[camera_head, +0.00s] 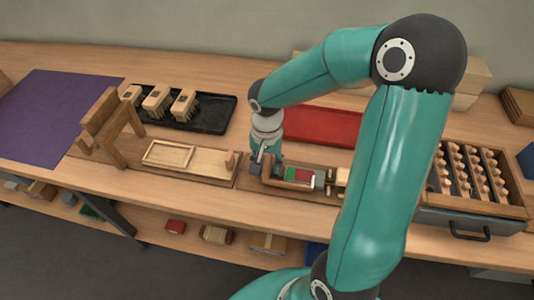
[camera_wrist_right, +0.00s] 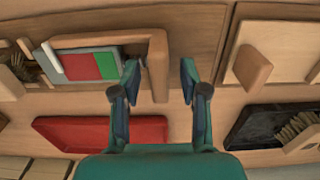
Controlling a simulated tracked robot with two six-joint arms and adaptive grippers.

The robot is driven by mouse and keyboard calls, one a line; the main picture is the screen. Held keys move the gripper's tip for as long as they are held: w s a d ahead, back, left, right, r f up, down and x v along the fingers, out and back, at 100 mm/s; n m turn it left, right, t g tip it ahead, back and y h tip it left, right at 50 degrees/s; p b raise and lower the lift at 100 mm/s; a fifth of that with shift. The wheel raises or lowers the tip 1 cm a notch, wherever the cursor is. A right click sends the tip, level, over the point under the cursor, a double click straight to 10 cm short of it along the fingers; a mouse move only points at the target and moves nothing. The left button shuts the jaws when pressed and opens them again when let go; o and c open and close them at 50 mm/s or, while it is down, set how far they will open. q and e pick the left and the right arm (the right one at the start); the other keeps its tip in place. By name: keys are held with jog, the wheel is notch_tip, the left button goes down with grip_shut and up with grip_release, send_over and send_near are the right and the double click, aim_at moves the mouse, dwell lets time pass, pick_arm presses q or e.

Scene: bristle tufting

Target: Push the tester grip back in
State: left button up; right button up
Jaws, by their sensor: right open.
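The tester is a wooden frame (camera_head: 268,178) with a grey slide carrying a green and red strip (camera_head: 298,175). In the right wrist view, the strip (camera_wrist_right: 90,66) lies inside the frame, and the frame's end wall (camera_wrist_right: 158,66) is between my finger tips. My right gripper (camera_wrist_right: 158,72) is open, with one finger on each side of that wall; contact cannot be told. In the head view my right gripper (camera_head: 264,160) is at the tester's left end. A pale wooden piece (camera_head: 342,177) at the tester's right end is partly hidden by my arm; I cannot tell which part is the grip.
A red tray (camera_head: 325,125) lies behind the tester. A black tray (camera_head: 215,119) with brush blocks stands behind left. My arm crosses the right side.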

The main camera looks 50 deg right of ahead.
notch_tip(320, 180, up, 12)
dwell(0.5)
jog(key=shift+f, duration=0.15)
